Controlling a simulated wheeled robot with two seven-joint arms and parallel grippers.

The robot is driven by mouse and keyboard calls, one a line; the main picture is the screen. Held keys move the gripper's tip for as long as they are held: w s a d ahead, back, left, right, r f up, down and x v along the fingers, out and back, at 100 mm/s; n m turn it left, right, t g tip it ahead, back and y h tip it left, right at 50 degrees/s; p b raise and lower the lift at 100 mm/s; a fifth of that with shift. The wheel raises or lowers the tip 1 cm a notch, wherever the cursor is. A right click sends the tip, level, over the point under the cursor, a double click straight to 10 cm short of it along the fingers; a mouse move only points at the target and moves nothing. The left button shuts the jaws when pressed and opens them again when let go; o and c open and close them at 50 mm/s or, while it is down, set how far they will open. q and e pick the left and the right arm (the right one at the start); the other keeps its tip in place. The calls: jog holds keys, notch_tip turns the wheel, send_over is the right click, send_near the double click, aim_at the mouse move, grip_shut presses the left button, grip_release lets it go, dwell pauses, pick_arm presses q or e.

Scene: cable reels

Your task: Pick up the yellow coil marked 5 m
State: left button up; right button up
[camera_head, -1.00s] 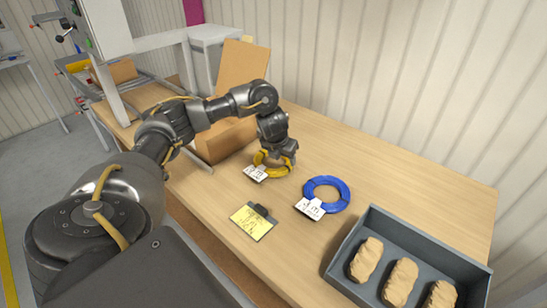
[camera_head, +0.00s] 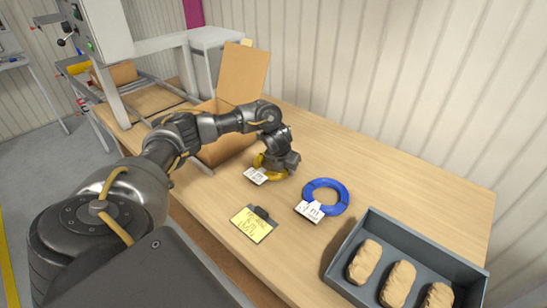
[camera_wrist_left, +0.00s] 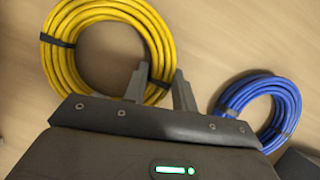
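The yellow coil (camera_head: 259,162) lies on the table with a white tag (camera_head: 255,176) at its front; the tag's print is too small to read surely. My left gripper (camera_head: 277,172) is over the coil's right side and hides part of it. In the left wrist view, the yellow coil (camera_wrist_left: 62,65) shows as a ring with dark ties. My left gripper (camera_wrist_left: 160,78) has its fingers apart, one over the ring's inside and one at its outer edge, with the coil's band between them. I see no clear grip on it. My right gripper is out of view.
A blue coil (camera_head: 341,203) with a white tag lies to the right; it also shows in the left wrist view (camera_wrist_left: 262,98). A clipboard with a yellow note (camera_head: 251,226) lies in front. A grey tray (camera_head: 430,250) holds tan bundles. An open cardboard box (camera_head: 228,153) stands behind my arm.

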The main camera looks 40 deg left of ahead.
pick_arm(q)
grip_shut()
jog(key=shift+r, duration=0.15)
jog(key=shift+r, duration=0.25)
notch_tip(320, 180, up, 2)
jog(key=shift+w+r+b, duration=0.1)
jog(key=shift+r+b, duration=0.1)
jog(key=shift+b, duration=0.55)
jog(key=s+r+p, duration=0.1)
jog(key=s+r, duration=0.4)
jog(key=s, duration=0.2)
jog(key=s+a+r+p, duration=0.1)
jog(key=s+r+p, duration=0.1)
jog(key=s+r, duration=0.2)
jog(key=s, duration=0.3)
jog(key=shift+a+r, duration=0.15)
jog(key=shift+r, duration=0.25)
